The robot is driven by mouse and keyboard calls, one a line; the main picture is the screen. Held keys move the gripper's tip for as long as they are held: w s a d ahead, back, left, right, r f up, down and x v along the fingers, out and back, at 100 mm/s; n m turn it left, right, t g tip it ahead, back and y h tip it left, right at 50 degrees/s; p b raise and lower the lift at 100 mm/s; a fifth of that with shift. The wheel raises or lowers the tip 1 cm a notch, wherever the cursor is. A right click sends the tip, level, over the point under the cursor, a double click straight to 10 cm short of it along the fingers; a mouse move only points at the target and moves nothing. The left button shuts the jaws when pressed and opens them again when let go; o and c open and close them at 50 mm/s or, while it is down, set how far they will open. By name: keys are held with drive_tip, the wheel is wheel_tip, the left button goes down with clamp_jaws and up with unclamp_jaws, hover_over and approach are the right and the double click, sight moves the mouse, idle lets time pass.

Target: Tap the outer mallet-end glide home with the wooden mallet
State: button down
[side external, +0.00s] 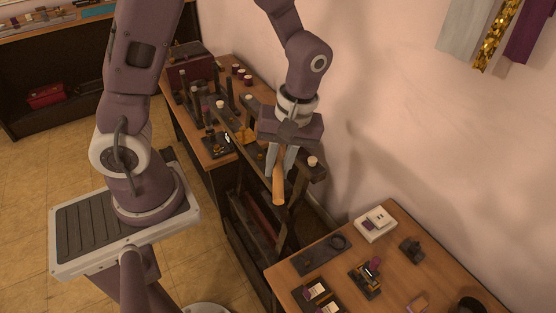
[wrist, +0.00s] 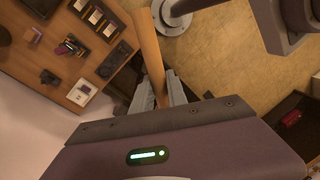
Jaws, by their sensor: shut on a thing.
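My gripper (side external: 280,168) is shut on a tan wooden handle (side external: 278,187), which appears to be the mallet's. The handle hangs down past the fingers above the dark wooden frame (side external: 264,215) between the two tables. In the wrist view the handle (wrist: 148,48) runs up from between my fingers (wrist: 160,95); no mallet head can be made out. A small pale round cap (side external: 312,161), perhaps a glide, sits on a dark bar of the frame, right of my gripper and apart from the handle. Another pale cap (side external: 248,98) shows farther back. I cannot tell how deep either sits.
The near table (side external: 310,281) carries a white box (side external: 375,223), a dark tray (side external: 318,294) with labelled cards and small dark tools. The far table (side external: 223,157) holds upright dark posts, small jars and a dark red case (side external: 190,68). Tiled floor lies left.

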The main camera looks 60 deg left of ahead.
drive_tip(key=shift+f, duration=0.15)
wheel_tip(320, 180, down, 6)
wheel_tip(320, 180, up, 5)
idle(0.6)
wheel_tip(320, 180, up, 3)
drive_tip(key=shift+r, duration=0.2)
drive_tip(key=shift+f, duration=1.4)
